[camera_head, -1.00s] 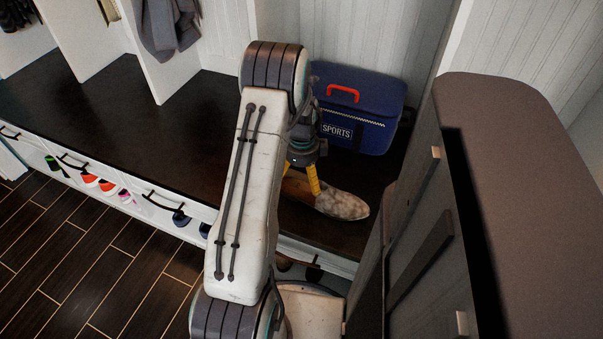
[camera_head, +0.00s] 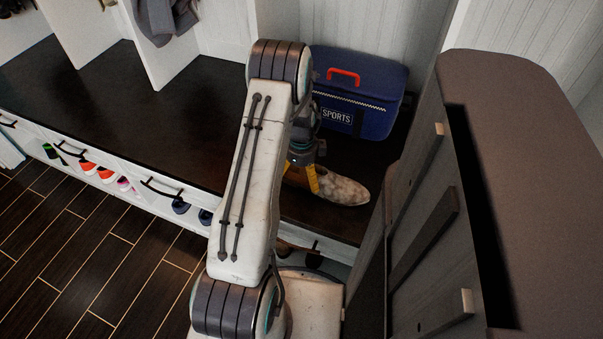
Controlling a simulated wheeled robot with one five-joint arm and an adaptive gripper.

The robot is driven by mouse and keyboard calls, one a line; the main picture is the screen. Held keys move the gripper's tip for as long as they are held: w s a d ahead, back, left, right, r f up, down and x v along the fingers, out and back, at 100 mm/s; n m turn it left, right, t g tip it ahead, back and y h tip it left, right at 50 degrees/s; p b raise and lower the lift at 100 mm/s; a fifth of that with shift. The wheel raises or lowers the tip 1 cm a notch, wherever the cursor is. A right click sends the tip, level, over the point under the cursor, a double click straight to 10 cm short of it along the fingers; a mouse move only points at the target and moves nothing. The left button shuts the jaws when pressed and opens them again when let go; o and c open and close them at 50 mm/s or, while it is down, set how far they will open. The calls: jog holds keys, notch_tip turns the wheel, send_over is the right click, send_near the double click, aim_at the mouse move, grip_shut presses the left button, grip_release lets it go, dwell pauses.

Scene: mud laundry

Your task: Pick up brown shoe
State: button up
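The brown shoe (camera_head: 342,190) lies on the dark bench top (camera_head: 180,130), in front of the blue sports bag. Its toe points right and is pale and mottled; its rear part is browner and partly hidden by my arm. The other finger is mostly hidden behind my arm. I cannot tell whether the fingers are closed on the shoe or only around it.
A blue sports bag (camera_head: 362,92) with a red handle stands behind the shoe. A tall grey cabinet (camera_head: 425,215) stands close on the right. Shoes (camera_head: 97,170) sit in the cubbies below the bench. The bench top left of my arm is clear.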

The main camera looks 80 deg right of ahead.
jog(key=c, duration=1.1)
jog(key=shift+o, duration=0.2)
jog(key=shift+a, duration=0.1)
